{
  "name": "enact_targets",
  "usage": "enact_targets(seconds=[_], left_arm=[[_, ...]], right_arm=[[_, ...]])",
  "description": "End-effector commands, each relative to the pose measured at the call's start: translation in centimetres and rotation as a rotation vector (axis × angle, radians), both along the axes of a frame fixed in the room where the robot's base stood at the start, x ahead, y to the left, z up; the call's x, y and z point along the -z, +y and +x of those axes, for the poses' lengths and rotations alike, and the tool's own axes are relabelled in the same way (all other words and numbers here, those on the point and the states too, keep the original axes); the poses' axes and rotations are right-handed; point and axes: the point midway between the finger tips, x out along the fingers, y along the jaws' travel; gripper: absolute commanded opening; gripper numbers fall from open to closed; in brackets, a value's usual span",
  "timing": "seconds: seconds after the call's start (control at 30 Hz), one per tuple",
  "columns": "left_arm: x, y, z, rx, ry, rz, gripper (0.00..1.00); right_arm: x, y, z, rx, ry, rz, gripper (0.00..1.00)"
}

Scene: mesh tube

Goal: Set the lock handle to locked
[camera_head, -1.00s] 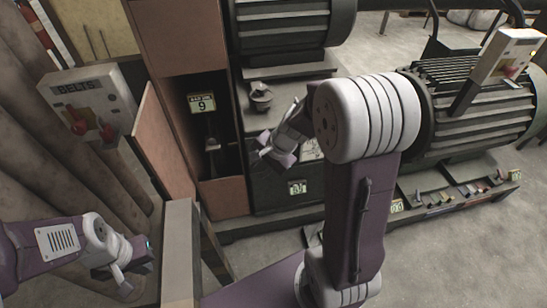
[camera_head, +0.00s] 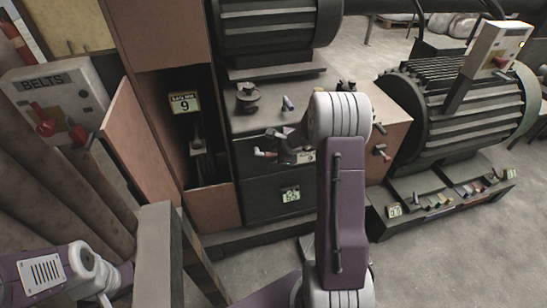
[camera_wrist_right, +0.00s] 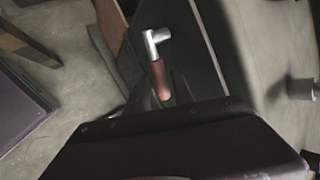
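A handle (camera_wrist_right: 158,65) with a metal elbow and a reddish-brown grip shows in the right wrist view, beside a dark panel. I cannot tell for certain that it is the lock handle, or which way counts as locked. My right gripper (camera_head: 287,150) is in front of the dark drawer cabinet (camera_head: 262,197) in the head view.
A grey BELTS box (camera_head: 58,100) with red levers is at the left. An open brown cabinet (camera_head: 125,135) stands beside it. A brown panel (camera_head: 395,125) with small handles and a large ribbed motor (camera_head: 455,110) are at the right. Grey floor (camera_head: 440,260) is clear at lower right.

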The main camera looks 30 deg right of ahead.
Motion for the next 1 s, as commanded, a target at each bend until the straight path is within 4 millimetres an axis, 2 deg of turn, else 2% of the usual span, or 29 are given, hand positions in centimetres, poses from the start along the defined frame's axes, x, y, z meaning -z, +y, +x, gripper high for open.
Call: enact_targets(seconds=[0.1,0.33,0.37,0.43,0.47,1.0], left_arm=[[0.18,0.0,0.0,0.0,0.0,0.0,0.0],[0.15,0.0,0.0,0.0,0.0,0.0,0.0],[0.15,0.0,0.0,0.0,0.0,0.0,0.0],[0.15,0.0,0.0,0.0,0.0,0.0,0.0],[0.15,0.0,0.0,0.0,0.0,0.0,0.0],[0.15,0.0,0.0,0.0,0.0,0.0,0.0]], right_arm=[[0.68,0.12,0.51,-0.001,0.0,-0.001,0.29],[0.69,0.13,0.58,-0.001,0.0,-0.001,0.29],[0.69,0.13,0.58,-0.001,0.0,-0.001,0.23],[0.69,0.13,0.57,-0.001,0.0,-0.001,0.04],[0.69,0.14,0.56,-0.001,0.0,-0.001,0.0],[0.68,0.15,0.55,-0.001,-0.001,0.0,0.0]])
